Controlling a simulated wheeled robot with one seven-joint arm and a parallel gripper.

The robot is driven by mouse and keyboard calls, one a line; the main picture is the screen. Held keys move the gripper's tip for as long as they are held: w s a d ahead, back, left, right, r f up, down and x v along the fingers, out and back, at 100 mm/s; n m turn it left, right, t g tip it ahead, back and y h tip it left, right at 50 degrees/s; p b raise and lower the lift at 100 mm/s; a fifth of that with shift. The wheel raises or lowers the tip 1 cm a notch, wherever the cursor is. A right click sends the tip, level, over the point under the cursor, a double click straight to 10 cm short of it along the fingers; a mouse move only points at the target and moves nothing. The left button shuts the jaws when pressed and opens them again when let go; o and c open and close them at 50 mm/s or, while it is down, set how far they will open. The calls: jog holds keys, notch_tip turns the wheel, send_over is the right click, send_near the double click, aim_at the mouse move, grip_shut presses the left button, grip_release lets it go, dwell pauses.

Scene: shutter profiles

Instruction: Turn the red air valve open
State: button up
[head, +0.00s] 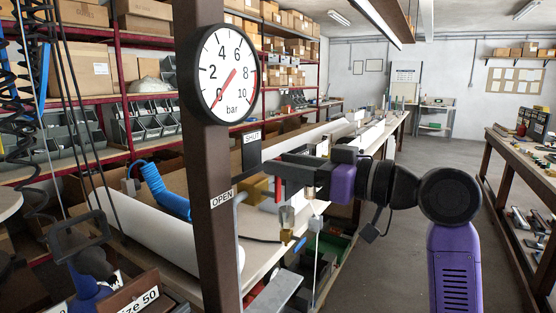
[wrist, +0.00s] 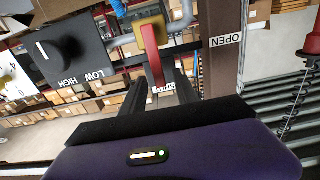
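The red valve lever (wrist: 152,58) sits on a brass valve body (wrist: 150,32) in the wrist view. In the head view a bit of the red lever (head: 279,190) shows beside the brass body (head: 253,188), partly hidden by my gripper (head: 277,172). The wrist view shows my gripper's two dark fingers (wrist: 160,90) apart, with the lever's end between them; I cannot tell whether they touch it. The OPEN label (head: 222,198) is low on the brown post and the SHUT label (head: 252,137) is higher. The gauge (head: 222,75) needle points near 0.
A grey box with a LOW/HIGH knob (wrist: 65,48) is close to my fingers in the wrist view. The brown post (head: 212,160) stands just left of my gripper. A blue coiled hose (head: 163,192) lies behind. The aisle floor (head: 405,240) at right is clear.

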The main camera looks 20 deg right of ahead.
jog(key=shift+x, duration=0.95)
jog(key=shift+c, duration=0.5)
grip_shut()
dwell(0.3)
